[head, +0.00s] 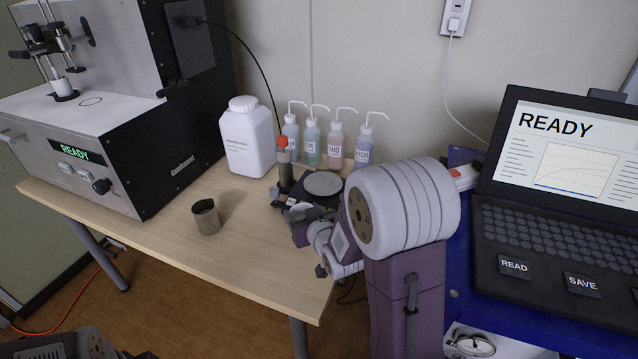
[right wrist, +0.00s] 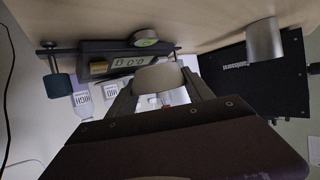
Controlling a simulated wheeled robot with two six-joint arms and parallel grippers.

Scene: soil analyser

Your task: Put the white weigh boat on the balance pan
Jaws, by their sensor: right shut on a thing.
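The white weigh boat (right wrist: 158,78) is between the fingertips of my right gripper (right wrist: 160,90) in the right wrist view, and the gripper is shut on it. In the head view my right gripper (head: 297,212) is low at the front edge of the balance, partly hidden by my own arm. The boat is hard to make out there. The balance pan (head: 323,183) is a bare grey disc on the dark balance, just behind and right of the gripper. The balance display (right wrist: 130,61) shows in the right wrist view. My left gripper is not in view.
An orange-capped tube (head: 284,160) stands left of the pan. A white jug (head: 247,140) and several wash bottles (head: 335,145) stand behind. The analyser (head: 110,130) is far left, the laptop (head: 560,225) right.

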